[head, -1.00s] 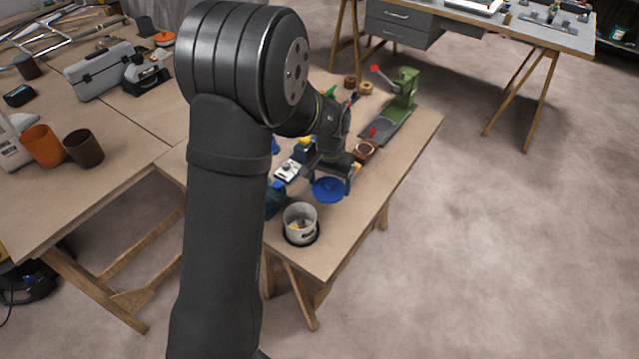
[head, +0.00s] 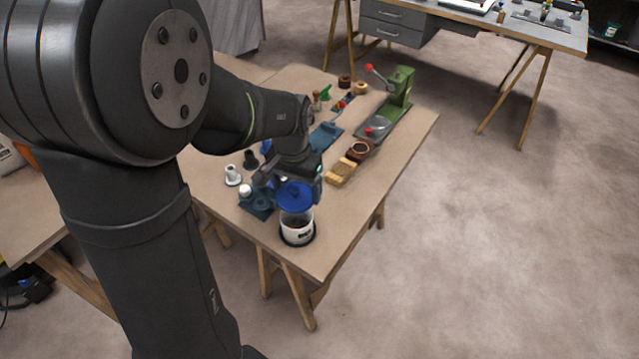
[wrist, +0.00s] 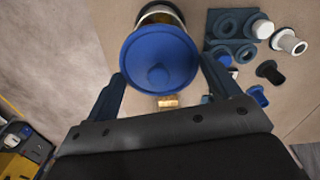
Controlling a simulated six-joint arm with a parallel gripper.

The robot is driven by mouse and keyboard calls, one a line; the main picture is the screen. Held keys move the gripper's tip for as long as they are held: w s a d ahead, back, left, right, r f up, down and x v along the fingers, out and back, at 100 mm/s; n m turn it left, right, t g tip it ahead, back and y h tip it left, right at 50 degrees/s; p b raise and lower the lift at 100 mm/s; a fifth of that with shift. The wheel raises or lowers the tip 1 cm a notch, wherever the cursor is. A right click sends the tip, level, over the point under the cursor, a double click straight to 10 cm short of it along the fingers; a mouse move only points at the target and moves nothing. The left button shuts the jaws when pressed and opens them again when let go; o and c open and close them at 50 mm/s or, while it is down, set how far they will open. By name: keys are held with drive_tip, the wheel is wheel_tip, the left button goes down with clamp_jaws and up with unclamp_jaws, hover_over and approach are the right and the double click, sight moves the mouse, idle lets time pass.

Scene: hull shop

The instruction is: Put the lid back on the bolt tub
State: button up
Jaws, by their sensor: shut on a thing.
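My gripper (head: 291,183) is shut on the blue lid (head: 294,199), a round disc with a central knob. In the wrist view the lid (wrist: 160,45) sits between the two fingers (wrist: 161,68), knob facing the camera. The bolt tub (head: 298,232) is a pale open cylinder with a dark label and dark base, upright near the table's front corner. The lid is at the tub's top, covering the far part of its opening. In the wrist view the lid overlaps the tub (wrist: 161,15). I cannot tell whether they touch.
A dark blue tray (wrist: 231,28) with round recesses lies beside the tub. White (head: 233,175) and black (head: 251,160) flanged parts stand left of it. A wooden block (head: 341,173) and green press (head: 397,95) are farther back. The table's right edge is close to the tub.

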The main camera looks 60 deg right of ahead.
drive_tip(key=shift+w+a+f, duration=0.1)
drive_tip(key=shift+a+f, duration=0.05)
drive_tip(key=shift+a, duration=0.05)
drive_tip(key=shift+f, duration=3.05)
drive_tip(key=shift+f, duration=0.15)
drive_tip(key=o, duration=0.9)
drive_tip(key=shift+r, duration=3.5)
clamp_jaws()
